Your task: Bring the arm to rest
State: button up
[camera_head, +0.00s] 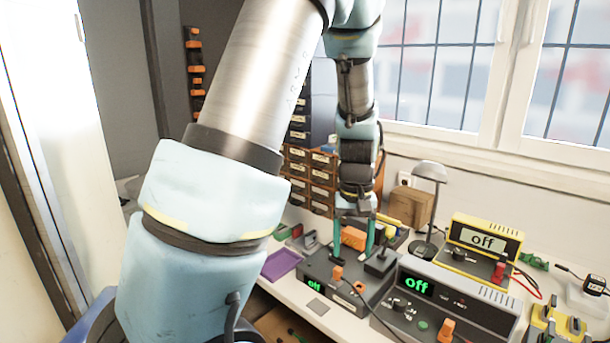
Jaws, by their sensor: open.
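My gripper (353,240) points down over the workbench in the middle of the view. Its two teal fingers stand apart, with an orange block-like thing (354,237) showing between or behind them. I cannot tell whether the fingers touch it. The gripper is just above or behind a dark grey device (318,268) with a green "off" display. My arm (262,75) is raised and bent, and it fills the left and centre of the view. It hides part of the bench and the drawers behind.
A grey unit with an "off" display (460,308) and a yellow meter (484,238) stand to the right. A desk lamp (430,172) rises close to the gripper's right. A purple tray (281,264) lies at left. Drawer cabinets (309,180) stand behind. Cables cross the bench.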

jog(key=s+a+r, duration=0.2)
jog(key=s+a, duration=0.1)
jog(key=a, duration=0.6)
jog(key=s+a+r+t, duration=0.1)
jog(key=s+a, duration=0.2)
jog(key=a, duration=0.6)
jog(key=shift+r+t, duration=0.3)
jog(key=shift+r, duration=0.1)
